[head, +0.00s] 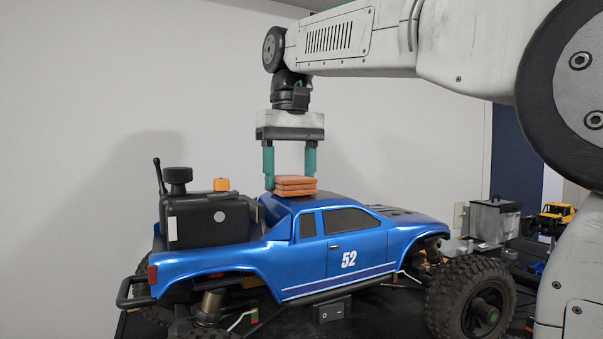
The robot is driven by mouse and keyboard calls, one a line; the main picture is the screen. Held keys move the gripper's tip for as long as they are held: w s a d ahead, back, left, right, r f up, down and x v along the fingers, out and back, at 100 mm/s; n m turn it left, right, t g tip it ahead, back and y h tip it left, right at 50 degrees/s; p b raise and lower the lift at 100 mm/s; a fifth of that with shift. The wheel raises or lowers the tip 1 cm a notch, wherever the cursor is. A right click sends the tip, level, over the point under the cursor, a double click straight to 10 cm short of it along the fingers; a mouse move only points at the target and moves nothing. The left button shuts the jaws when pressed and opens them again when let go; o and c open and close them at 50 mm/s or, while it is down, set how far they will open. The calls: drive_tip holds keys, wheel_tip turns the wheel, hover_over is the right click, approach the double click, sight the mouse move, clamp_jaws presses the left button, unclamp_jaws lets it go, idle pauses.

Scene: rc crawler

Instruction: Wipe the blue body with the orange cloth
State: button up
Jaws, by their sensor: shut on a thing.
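My gripper (290,177) points straight down above the roof. Its two teal fingers are shut on the orange cloth, one at each side. The cloth hides the patch of roof under it.
A black box (212,220) with a dark knob (178,176) and an orange cap (221,184) rises from the truck bed, left of my gripper. A thin antenna stands there too. A grey box (494,219) and a yellow toy vehicle (554,220) stand at the right. Air above the hood is clear.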

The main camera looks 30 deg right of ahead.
drive_tip(key=shift+r, duration=3)
